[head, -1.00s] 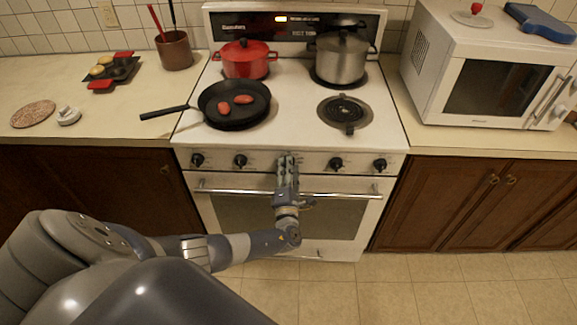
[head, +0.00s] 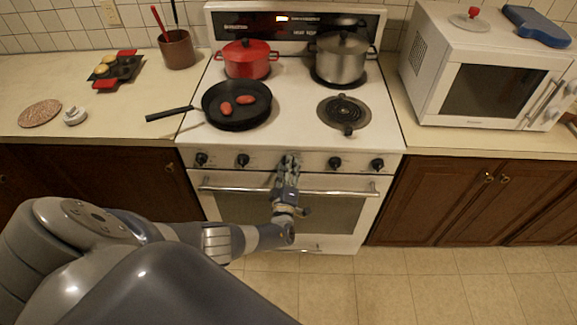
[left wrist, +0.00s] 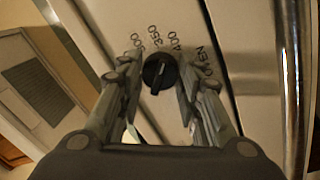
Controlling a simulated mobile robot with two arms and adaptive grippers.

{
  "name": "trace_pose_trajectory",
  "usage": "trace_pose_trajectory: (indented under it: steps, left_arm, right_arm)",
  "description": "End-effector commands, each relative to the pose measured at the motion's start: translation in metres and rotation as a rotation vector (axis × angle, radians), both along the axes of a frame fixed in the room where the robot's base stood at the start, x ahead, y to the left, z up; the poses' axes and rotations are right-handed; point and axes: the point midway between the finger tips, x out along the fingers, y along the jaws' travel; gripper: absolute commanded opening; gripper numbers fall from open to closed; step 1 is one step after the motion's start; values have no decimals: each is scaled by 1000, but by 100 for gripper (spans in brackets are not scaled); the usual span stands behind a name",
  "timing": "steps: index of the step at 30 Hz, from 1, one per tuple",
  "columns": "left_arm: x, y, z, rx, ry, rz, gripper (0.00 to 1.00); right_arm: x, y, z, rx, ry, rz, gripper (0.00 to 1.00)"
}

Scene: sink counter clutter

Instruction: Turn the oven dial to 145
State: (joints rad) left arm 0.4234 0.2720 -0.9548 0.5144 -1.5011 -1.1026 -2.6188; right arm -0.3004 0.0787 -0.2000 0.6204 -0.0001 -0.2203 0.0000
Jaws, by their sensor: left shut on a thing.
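The oven dial (left wrist: 160,72) is a round black knob on the white front panel of the stove (head: 262,158). In the left wrist view, printed marks including 350, 400 and OVEN curve around its upper side. My left gripper (head: 289,160) is at the middle of the panel in the head view, hiding the dial there. In the left wrist view the fingers of my left gripper (left wrist: 158,74) stand on both sides of the dial, shut on it. The pointer's exact setting is too small to read. My right gripper is not in view.
Other black knobs (head: 242,160) flank the gripper on the panel. The oven door handle (head: 235,190) runs just below. A frying pan (head: 237,118), a red pot (head: 247,60) and a steel pot (head: 341,60) are on the stove top. A microwave (head: 430,65) stands right.

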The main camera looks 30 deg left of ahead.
Motion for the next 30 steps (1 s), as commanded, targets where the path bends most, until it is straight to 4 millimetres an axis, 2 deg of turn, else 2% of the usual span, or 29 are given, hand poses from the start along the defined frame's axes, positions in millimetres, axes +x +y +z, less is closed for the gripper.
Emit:
trace_pose_trajectory:
  steps: [12, 30]
  left_arm:
    - [1, 0, 2, 184, 111, -1, 9]
    - [1, 0, 1, 218, 132, -1, 9]
  right_arm:
    - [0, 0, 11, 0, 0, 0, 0]
    - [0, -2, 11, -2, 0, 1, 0]
